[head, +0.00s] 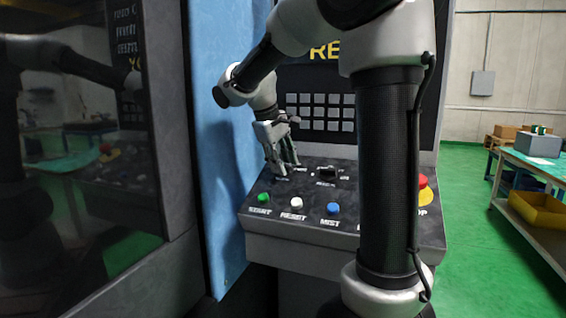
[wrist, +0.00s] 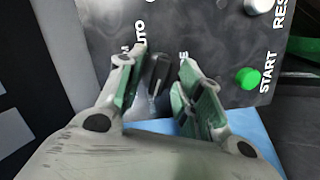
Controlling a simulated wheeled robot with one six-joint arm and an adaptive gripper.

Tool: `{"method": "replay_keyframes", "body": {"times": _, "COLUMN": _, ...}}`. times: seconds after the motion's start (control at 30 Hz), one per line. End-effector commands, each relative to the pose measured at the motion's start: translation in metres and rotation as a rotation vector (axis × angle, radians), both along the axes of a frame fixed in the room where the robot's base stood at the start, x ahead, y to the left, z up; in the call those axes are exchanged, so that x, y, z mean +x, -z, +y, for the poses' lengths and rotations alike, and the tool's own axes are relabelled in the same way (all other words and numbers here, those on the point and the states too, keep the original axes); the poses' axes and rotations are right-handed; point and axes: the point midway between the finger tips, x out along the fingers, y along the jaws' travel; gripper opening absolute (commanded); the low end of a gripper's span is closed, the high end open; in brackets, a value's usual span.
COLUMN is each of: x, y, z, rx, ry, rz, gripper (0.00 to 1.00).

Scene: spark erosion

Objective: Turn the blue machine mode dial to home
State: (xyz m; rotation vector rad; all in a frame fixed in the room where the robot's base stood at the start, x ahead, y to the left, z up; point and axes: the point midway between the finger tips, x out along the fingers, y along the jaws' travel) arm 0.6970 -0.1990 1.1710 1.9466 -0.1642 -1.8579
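The mode dial (wrist: 158,72) is a dark knob on the sloping grey panel of the blue machine (head: 222,130). In the wrist view it lies between my gripper's (wrist: 158,82) two fingers, closer to the left one; I cannot tell if either touches it. Partly hidden lettering, including "UTO", surrounds it; I cannot read a home mark. The fingers are apart. In the head view my gripper (head: 284,170) points down at the panel's upper left and hides this dial.
A second black dial (head: 326,172) is just right of my gripper. Along the panel's front are a green START button (head: 264,198), a white RESET button (head: 297,202) and a blue MIST button (head: 333,208). A red stop button (head: 423,182) is at the right.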

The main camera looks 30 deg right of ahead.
Motion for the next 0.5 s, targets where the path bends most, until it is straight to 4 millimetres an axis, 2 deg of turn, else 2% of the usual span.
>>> {"method": "replay_keyframes", "body": {"times": 0.27, "x": 0.0003, "y": 0.0025, "z": -0.0009, "rx": 0.0, "ry": 0.0, "rz": -0.001, "gripper": 0.36}}
{"method": "replay_keyframes", "body": {"times": 0.47, "x": 0.0002, "y": 0.0023, "z": -0.0009, "rx": 0.001, "ry": 0.0, "rz": -0.001, "gripper": 0.01}}
{"method": "replay_keyframes", "body": {"times": 0.5, "x": 0.0002, "y": 0.0023, "z": -0.0009, "rx": 0.001, "ry": 0.0, "rz": -0.001, "gripper": 0.0}}
